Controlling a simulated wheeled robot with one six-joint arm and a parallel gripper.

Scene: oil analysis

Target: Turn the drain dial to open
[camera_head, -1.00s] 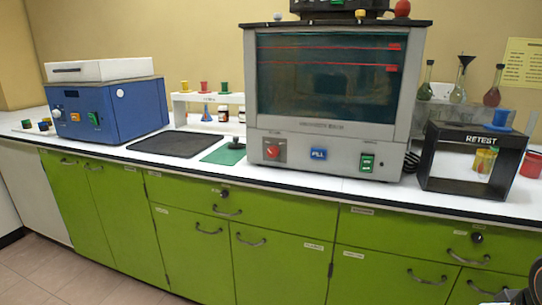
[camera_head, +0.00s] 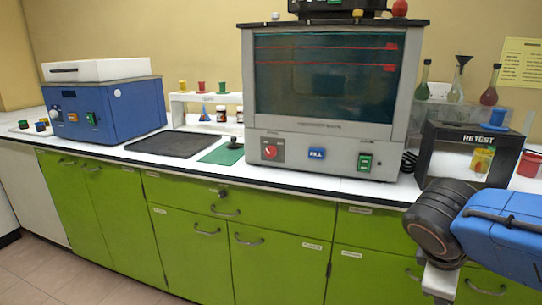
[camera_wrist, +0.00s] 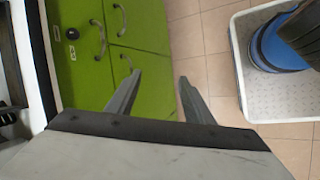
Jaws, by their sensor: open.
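A grey machine (camera_head: 325,130) with a dark glass front stands on the counter. A round red dial (camera_head: 269,152) with a light pointer mark sits at the left of its lower panel; the small label above is too blurred to read. A blue button (camera_head: 317,153) and a green switch (camera_head: 365,162) are to its right. My gripper (camera_wrist: 160,76) is open and empty in the wrist view, its two fingers apart over the floor and green cabinets. In the head view my arm is at the lower right, well away from the dial; the fingers are not clear there.
A black retest stand (camera_head: 450,155) with coloured cups is at the counter's right. A blue machine (camera_head: 105,112), dark mat (camera_head: 175,144) and green mat (camera_head: 218,156) lie left. Green cabinets (camera_head: 200,225) with protruding handles front the counter. Space before the dial is clear.

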